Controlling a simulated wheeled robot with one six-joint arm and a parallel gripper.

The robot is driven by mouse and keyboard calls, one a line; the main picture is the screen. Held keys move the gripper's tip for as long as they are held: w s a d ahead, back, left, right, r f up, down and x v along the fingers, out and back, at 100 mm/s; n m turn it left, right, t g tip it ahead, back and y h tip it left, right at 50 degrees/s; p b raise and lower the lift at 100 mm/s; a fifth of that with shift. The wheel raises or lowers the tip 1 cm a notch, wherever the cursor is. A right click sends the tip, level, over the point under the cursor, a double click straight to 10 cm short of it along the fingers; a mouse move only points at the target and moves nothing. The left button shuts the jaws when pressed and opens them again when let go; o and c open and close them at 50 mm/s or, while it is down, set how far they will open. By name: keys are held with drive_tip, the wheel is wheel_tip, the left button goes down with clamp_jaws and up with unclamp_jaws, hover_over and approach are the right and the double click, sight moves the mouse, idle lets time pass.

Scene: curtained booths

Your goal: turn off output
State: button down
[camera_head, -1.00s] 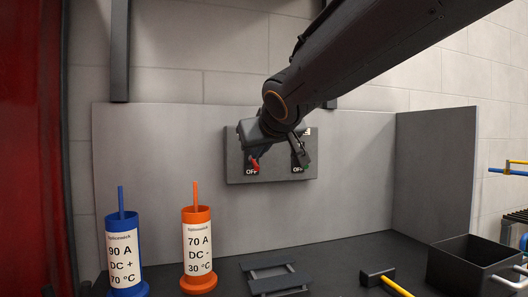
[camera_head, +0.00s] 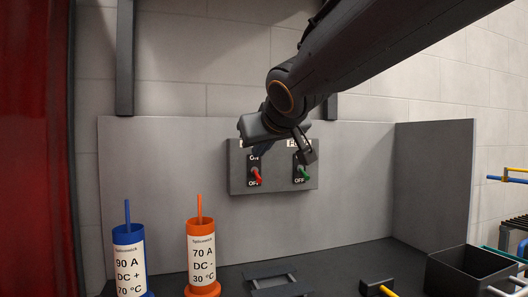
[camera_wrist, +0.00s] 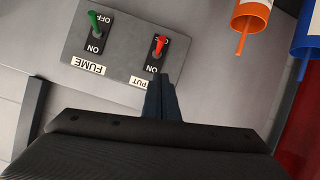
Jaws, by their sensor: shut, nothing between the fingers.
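The switch panel (camera_head: 279,180) is a grey box on the back board with two toggles. The green toggle (camera_head: 303,176) (camera_wrist: 94,20), labelled FUME, is at right and also tilts toward OFF. My gripper (camera_head: 260,149) is just above the red toggle. In the wrist view its fingers (camera_wrist: 159,80) are shut, empty, over the label and apart from the red lever.
A blue holder (camera_head: 129,258) and an orange holder (camera_head: 202,255) with rods stand at left. A dark rack (camera_head: 270,274), a yellow-handled hammer (camera_head: 378,287) and a black bin (camera_head: 470,270) are on the bench. A side panel (camera_head: 434,185) closes the right.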

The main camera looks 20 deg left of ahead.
drive_tip(key=s+d+f+b, duration=0.1)
drive_tip(key=s+d, duration=0.4)
drive_tip(key=shift+s+f+b, duration=0.25)
drive_tip(key=shift+f+b, duration=0.1)
drive_tip(key=shift+d, duration=0.1)
